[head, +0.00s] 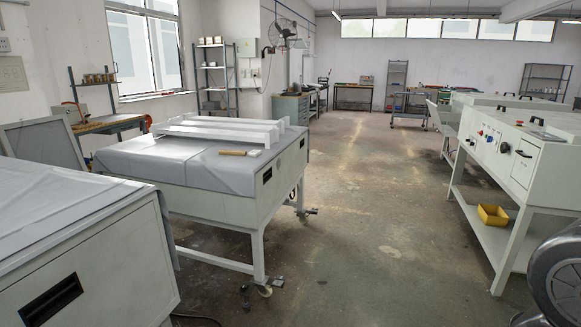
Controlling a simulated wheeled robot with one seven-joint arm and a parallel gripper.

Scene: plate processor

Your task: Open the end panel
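A long pale plate processor (554,183) stands at the right on a white frame. Its front carries buttons, small red and blue controls, and dark round knobs. Near its closer end is a square white panel (524,165) with a black handle (523,153); it appears shut. I cannot tell for sure that this is the end panel. Black handles also show on the machine's top. A rounded grey part of my arm covers the lower right corner and hides part of the machine's near end. My gripper is not in view.
A yellow bin (493,215) sits on the machine's lower shelf. A wheeled, grey-covered table (193,185) with a wooden-handled brush (239,152) stands left of centre. Another covered unit (118,275) fills the near left. The concrete aisle (370,230) between is clear.

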